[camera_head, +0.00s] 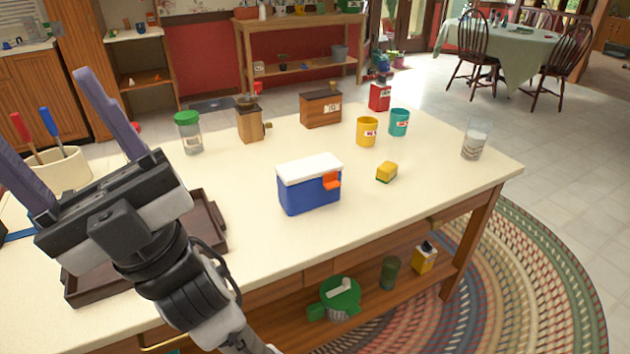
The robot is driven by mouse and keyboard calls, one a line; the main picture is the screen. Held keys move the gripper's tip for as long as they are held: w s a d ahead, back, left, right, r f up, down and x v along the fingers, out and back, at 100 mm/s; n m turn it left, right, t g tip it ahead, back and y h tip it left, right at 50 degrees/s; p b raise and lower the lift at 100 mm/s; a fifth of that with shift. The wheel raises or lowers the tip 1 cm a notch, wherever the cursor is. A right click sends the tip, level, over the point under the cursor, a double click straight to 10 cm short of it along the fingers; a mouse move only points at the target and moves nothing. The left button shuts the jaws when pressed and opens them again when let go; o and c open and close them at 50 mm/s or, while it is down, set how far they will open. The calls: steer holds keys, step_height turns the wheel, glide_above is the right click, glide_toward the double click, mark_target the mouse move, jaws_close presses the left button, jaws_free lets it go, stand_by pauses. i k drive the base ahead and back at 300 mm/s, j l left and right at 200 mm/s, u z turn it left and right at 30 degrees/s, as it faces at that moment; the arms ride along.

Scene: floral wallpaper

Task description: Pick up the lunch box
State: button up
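The lunch box (309,190) looks like a small blue cooler with a white lid and an orange latch. It stands upright near the middle of the cream table top (262,243). My gripper (52,132) is at the left of the view, above the table's left part, with its two long purple-grey fingers spread wide apart. It is open and empty. It is well to the left of the lunch box and does not touch it.
A dark tray (212,222) lies partly behind my arm. A yellow sponge (387,172), yellow mug (367,131), teal mug (399,122), glass (474,140), wooden box (320,108), grinder (249,122) and green-lidded jar (189,134) stand around the lunch box. Table space before it is clear.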

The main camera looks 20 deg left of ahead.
mark_target(301, 188)
steer(key=i+j+u, duration=0.15)
steer(key=u, duration=0.2)
steer(key=i+j+u, duration=0.1)
steer(key=u, duration=0.25)
steer(key=i+j+u, duration=0.1)
steer(key=i+u, duration=0.25)
